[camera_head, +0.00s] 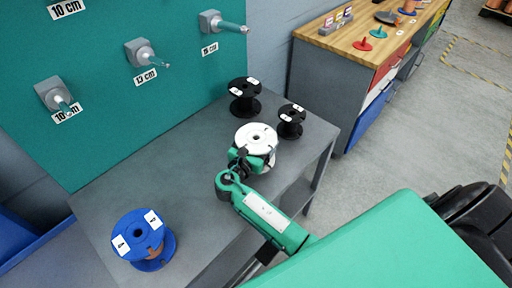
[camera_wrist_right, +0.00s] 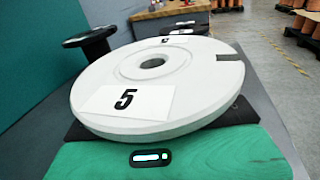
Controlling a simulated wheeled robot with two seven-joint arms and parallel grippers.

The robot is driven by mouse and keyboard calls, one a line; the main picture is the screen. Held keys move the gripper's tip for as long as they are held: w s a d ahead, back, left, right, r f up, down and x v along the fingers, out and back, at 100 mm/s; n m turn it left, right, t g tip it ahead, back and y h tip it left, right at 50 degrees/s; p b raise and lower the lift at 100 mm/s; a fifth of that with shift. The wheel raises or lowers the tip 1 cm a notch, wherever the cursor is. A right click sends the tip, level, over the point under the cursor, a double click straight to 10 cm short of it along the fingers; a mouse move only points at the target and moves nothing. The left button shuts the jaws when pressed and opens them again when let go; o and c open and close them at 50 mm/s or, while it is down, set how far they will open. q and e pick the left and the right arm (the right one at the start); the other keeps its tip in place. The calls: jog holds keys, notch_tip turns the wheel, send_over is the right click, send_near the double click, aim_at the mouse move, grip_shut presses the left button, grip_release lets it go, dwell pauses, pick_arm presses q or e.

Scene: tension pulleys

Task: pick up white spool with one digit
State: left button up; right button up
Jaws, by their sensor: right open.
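The white spool (camera_head: 256,137) stands upright on the grey table in the head view, with my right gripper (camera_head: 252,162) right at its near side. In the right wrist view the white spool (camera_wrist_right: 157,82) fills the middle, its top flange bearing a label with the digit 5 and another label at the far side. Dark finger parts show to the left and right beneath the flange, apart from each other; the spool's core between them is hidden. My left gripper is not in view.
Two black spools (camera_head: 244,97) (camera_head: 291,121) stand behind the white one. A blue spool (camera_head: 143,238) stands at the table's front left. Pegs with "cm" labels stick out of the green wall panel (camera_head: 100,110). A wooden-topped cabinet (camera_head: 352,50) stands beyond the table (camera_head: 190,150).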

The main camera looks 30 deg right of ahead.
jog(key=c, duration=1.3)
jog(key=shift+c, duration=0.8)
jog(key=shift+r, duration=0.15)
